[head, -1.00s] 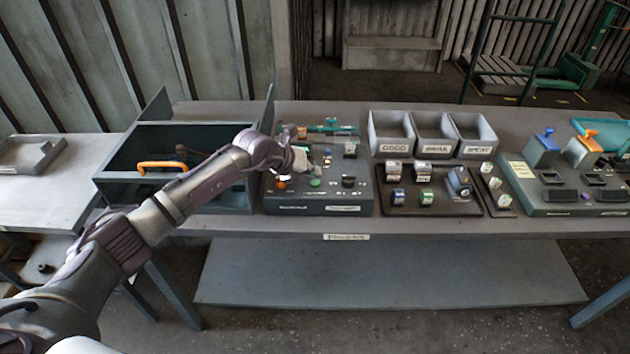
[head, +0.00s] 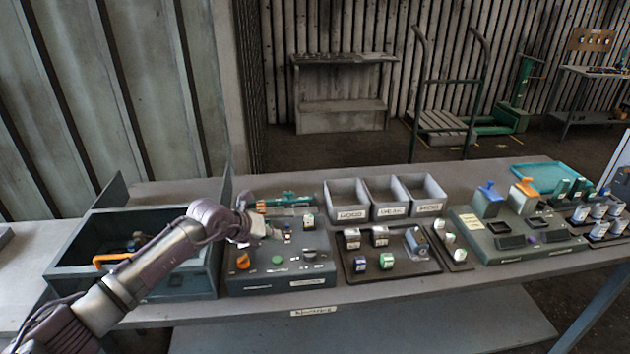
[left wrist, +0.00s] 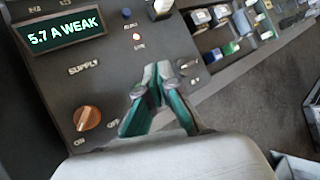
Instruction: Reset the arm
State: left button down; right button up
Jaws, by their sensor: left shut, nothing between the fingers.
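My left gripper (head: 274,232) is shut and empty, over the back part of the dark test panel (head: 290,288) in the head view. In the left wrist view its two teal-lined fingers (left wrist: 157,72) meet at the tips above the same panel. That view shows a lit display (left wrist: 64,36) reading "5.7 A WEAK" and an orange supply knob (left wrist: 87,118) between ON and OFF marks. A green button (head: 278,260) sits on the panel front. My right gripper is in neither view.
An open grey box (head: 180,285) with an orange handle stands left of the panel. To the right are several small parts on a dark tray (head: 400,268), three labelled bins (head: 348,213) behind, and a grey fixture (head: 520,250). The bench front edge is clear.

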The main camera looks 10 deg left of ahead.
pick_arm(q)
jog(key=s+d+r+t+h, duration=0.1)
jog(key=s+d+r+h, duration=0.15)
jog(key=d+h, duration=0.45)
jog(key=s+d+r+n+t, duration=0.5)
jog(key=s+r+n+t, duration=0.2)
jog(key=r+n+t, duration=0.3)
jog(key=s+a+f+n+g+y, duration=0.5)
jog(key=s+a+f+n+y, duration=0.5)
jog(key=a+f+n+y, duration=0.65)
jog(key=s+d+f+n+g+h, duration=0.1)
jog(key=s+f+n+g+h, duration=0.15)
jog(key=s, duration=0.55)
jog(key=s+d+f+n+g+h, duration=0.1)
jog(key=s+d+f+g, duration=0.1)
jog(key=s+g, duration=0.35)
jog(key=s+d+f+n+g+h, duration=0.1)
jog(key=s+f+g, duration=0.1)
jog(key=s, duration=0.8)
notch_tip(320, 180, down, 30)
jog(key=g+b, duration=0.2)
jog(key=b, duration=0.1)
jog(key=s+a+f+b, duration=0.2)
jog(key=s+f, duration=1.5)
jog(key=f, duration=0.1)
jog(key=shift+s+a+g, duration=0.15)
jog(key=shift+a+g, duration=0.2)
jog(key=shift+g, duration=0.05)
